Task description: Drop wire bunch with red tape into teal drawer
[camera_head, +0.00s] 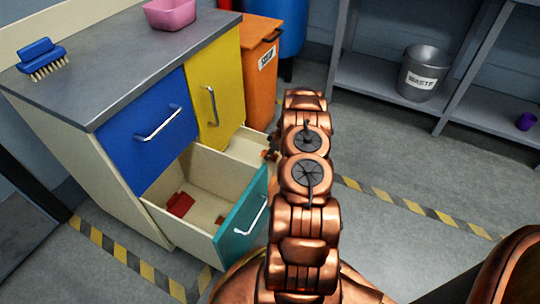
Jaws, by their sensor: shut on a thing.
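The teal drawer (242,225) is pulled out low on the cabinet, its front facing right and its cream inside open to view. A red piece (179,204) lies on its floor at the left, and a smaller reddish bit (220,219) lies near the front. I cannot tell what they are. My copper arm stands in front, right of the drawer. Only a small dark and copper part of my gripper (270,151) shows past the arm's left edge, above the drawer's far end. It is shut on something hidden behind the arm. I cannot make out the wire bunch with red tape.
The cabinet has a blue front (150,130) and a yellow front (216,88). A pink bin (170,14) and a blue brush (41,57) sit on top. An orange bin (258,75) stands behind. A metal waste bucket (423,74) is on the right shelf. Floor at right is clear.

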